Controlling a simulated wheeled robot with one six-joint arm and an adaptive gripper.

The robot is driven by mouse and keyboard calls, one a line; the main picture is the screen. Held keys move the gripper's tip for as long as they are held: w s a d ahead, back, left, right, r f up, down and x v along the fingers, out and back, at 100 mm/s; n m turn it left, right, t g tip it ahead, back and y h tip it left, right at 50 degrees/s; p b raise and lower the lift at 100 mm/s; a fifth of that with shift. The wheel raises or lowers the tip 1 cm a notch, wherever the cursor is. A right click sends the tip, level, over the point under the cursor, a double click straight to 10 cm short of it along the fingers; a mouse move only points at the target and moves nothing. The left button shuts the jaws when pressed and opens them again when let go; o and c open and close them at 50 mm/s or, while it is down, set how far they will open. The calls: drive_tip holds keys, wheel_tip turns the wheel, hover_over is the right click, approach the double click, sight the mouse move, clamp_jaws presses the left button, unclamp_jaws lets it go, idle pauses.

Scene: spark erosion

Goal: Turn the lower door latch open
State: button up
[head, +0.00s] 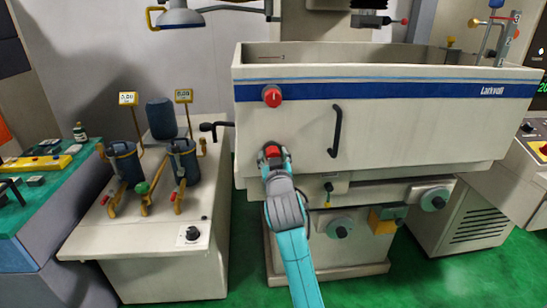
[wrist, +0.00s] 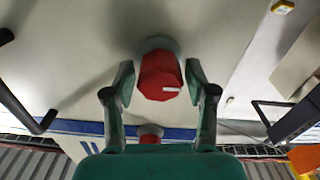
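The lower door latch is a red knob (head: 272,150) on the front of the pale machine door (head: 300,130). In the wrist view the lower latch (wrist: 160,77) sits on a round grey base, with a white mark pointing to the right. My gripper (wrist: 159,84) is open, one fingertip on each side of this knob, with narrow gaps visible. In the head view my gripper (head: 273,158) covers part of the lower latch. The upper red latch (head: 272,96) is on the blue stripe above; it also shows in the wrist view (wrist: 150,131), partly hidden by my gripper.
A black door handle (head: 336,131) stands out to the right of the latches; it shows at left in the wrist view (wrist: 28,118). A bench with pots (head: 150,238) stands left. Green floor is open in front.

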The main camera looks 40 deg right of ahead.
drive_tip(key=c, duration=0.7)
drive_tip(key=shift+o, duration=0.2)
drive_tip(key=shift+m, duration=0.4)
drive_tip(key=m, duration=1.3)
drive_tip(key=shift+m, duration=2)
